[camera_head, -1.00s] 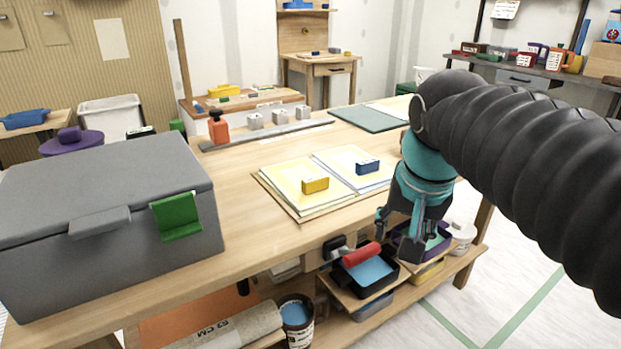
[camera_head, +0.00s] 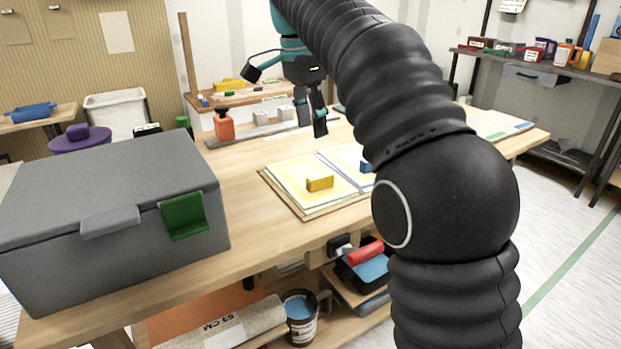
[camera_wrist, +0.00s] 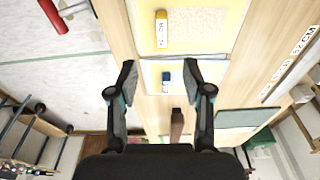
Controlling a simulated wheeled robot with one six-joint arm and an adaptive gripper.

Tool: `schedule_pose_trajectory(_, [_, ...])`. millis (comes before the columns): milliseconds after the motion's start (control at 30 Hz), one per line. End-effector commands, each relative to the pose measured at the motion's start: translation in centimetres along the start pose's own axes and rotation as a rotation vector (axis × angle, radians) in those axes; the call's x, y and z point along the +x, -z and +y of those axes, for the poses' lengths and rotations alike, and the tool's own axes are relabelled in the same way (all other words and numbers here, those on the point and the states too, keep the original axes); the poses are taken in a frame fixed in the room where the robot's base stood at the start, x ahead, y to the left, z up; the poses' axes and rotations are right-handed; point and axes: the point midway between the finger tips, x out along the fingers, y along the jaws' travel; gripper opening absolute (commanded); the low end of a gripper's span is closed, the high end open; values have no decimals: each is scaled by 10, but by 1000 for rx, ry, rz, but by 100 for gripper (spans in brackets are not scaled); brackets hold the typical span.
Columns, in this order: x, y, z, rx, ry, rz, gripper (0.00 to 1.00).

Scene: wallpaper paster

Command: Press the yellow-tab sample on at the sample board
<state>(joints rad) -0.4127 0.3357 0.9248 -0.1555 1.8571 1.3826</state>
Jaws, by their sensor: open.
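The yellow-tab sample lies flat on the bench, a pale yellow sheet (camera_head: 293,172) with a yellow block tab (camera_head: 320,183) on it. Its tab (camera_wrist: 161,30) shows near the top of the wrist view. Beside it is a sheet with a blue tab (camera_head: 366,166), partly hidden by my arm; that tab (camera_wrist: 166,82) lies between my fingers in the wrist view. My gripper (camera_head: 310,108) is open and empty, fingers pointing down, beyond the samples in the head view; its fingers (camera_wrist: 160,76) stand apart in the wrist view. I cannot tell which thing is the sample board.
A grey box (camera_head: 110,215) with a green latch fills the bench's left end. An orange bottle (camera_head: 224,125) and metal blocks (camera_head: 262,117) stand along the back. A shelf (camera_head: 530,68) with containers is at right. A red roller (camera_head: 366,251) is under the bench.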

Motion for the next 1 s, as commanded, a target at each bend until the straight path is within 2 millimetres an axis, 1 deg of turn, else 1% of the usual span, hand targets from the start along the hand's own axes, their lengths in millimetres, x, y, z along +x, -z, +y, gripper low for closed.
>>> schedule_pose_trajectory(167, [24,0,1,1,-3,-1,50])
schedule_pose_trajectory(300, [52,0,1,0,-3,-1,50])
schedule_pose_trajectory(400, [67,0,0,0,-1,-1,50])
schedule_pose_trajectory(500, [76,0,0,-1,-1,-1,50])
schedule_pose_trajectory(667, [84,0,0,-1,0,-1,50])
schedule_pose_trajectory(733, [90,1,-1,-1,-1,-1,50])
schedule_pose_trajectory(900, [115,3,-3,0,-1,-1,50])
schedule_pose_trajectory(1000, [126,3,-3,-1,0,-1,50])
